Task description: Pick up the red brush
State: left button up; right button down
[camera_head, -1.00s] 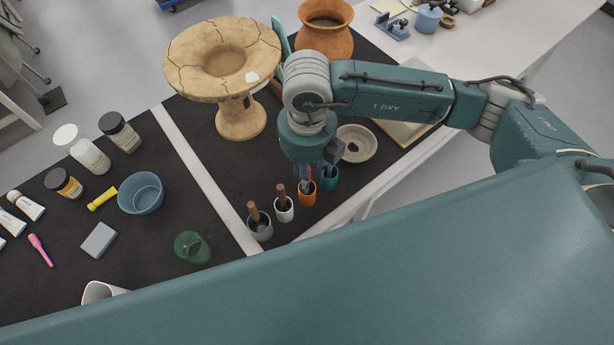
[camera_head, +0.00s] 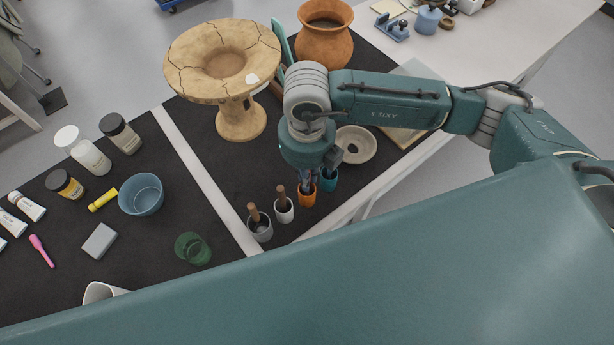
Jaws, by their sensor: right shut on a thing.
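My right gripper (camera_head: 311,176) is over the orange cup (camera_head: 306,197), pointing down, its fingers shut at the cup's mouth. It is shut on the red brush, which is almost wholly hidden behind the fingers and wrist. The cup stands upright on the black mat (camera_head: 205,140), in a row with a teal cup (camera_head: 329,181), a white cup (camera_head: 284,212) and a grey cup (camera_head: 261,230). The white and grey cups hold brown-handled tools. My left gripper is not in view.
A cracked tan pedestal vessel (camera_head: 240,120) and a terracotta pot (camera_head: 325,47) stand behind the gripper. A pale ring-shaped dish (camera_head: 357,150) lies close to its right. Left are a blue bowl (camera_head: 141,194), a green glass (camera_head: 193,248) and several bottles.

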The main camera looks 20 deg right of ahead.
notch_tip(320, 180, up, 20)
jog(key=b, duration=0.2)
jog(key=shift+f, duration=0.15)
dwell(0.3)
